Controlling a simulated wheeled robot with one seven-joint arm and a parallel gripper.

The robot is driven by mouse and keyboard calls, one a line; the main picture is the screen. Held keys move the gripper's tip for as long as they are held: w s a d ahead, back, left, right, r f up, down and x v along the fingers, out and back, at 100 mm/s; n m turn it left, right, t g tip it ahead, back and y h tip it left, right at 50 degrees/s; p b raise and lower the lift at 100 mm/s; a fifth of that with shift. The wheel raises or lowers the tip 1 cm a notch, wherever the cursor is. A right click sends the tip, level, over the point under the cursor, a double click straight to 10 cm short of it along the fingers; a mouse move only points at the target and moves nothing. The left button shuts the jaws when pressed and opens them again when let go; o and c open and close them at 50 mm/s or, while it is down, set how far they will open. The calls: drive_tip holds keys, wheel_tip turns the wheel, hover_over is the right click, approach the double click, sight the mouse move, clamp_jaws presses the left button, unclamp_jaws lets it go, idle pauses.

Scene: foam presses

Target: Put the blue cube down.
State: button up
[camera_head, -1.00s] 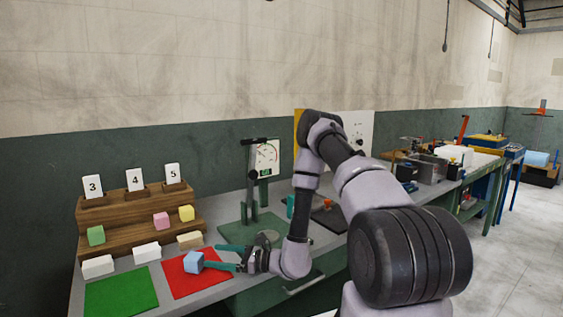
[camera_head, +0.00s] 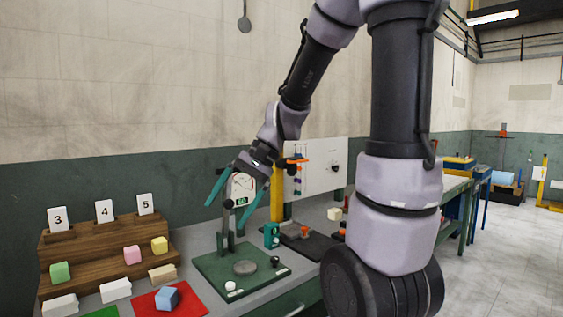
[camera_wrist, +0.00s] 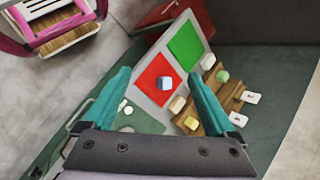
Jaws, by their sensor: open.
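The blue cube (camera_head: 167,297) rests on the red mat (camera_head: 192,306) on the bench, turned at an angle to the mat's edges. In the wrist view the blue cube (camera_wrist: 165,81) sits on the red mat (camera_wrist: 147,88), seen from above and far off. My gripper (camera_head: 228,205) is raised well above the bench, in front of the press dial. Its teal fingers are spread apart with nothing between them. In the wrist view my gripper (camera_wrist: 160,95) also shows open, with the cube seen between the fingers but well beyond them.
A green mat (camera_head: 101,313) lies left of the red one. A wooden stepped rack (camera_head: 90,259) holds green, pink and yellow cubes and cards 3, 4 and 5. Pale blocks lie along its front. A press on a green base (camera_head: 215,266) stands right of the mats.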

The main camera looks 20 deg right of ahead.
drive_tip(key=s+d+r+n+t+h, duration=0.1)
drive_tip(key=s+d+r+t+h, duration=0.4)
drive_tip(key=d+r, duration=0.5)
drive_tip(key=shift+s+n+t, duration=0.3)
drive_tip(key=shift+s+t, duration=0.05)
drive_tip(key=shift+t, duration=0.65)
drive_tip(key=shift+r, duration=0.1)
idle(0.7)
